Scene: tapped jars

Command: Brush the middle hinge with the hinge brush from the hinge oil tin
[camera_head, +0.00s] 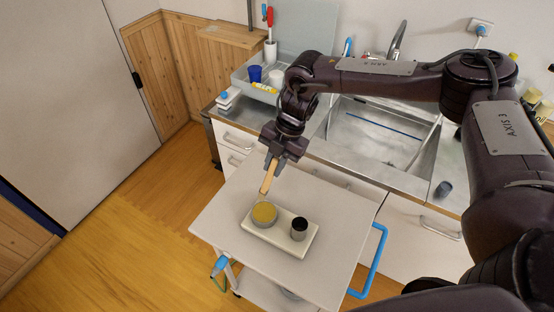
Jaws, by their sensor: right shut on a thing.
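My right gripper (273,160) is shut on the hinge brush (268,179), which has a pale wooden handle and points down. The brush's lower end is at or just above the rim of the hinge oil tin (264,222), a round grey tin with yellowish contents. I cannot tell whether the bristles touch the oil. The tin stands on a cream tray (277,239) on the trolley. I cannot make out the middle hinge in this view. My left gripper is not in view.
A dark-topped jar (299,231) stands on the tray, right of the tin. The white trolley top (222,216) is otherwise clear and has a blue handle (375,262). Behind are a sink (385,135) and a dish rack with cups. A tall white door (80,100) is at left.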

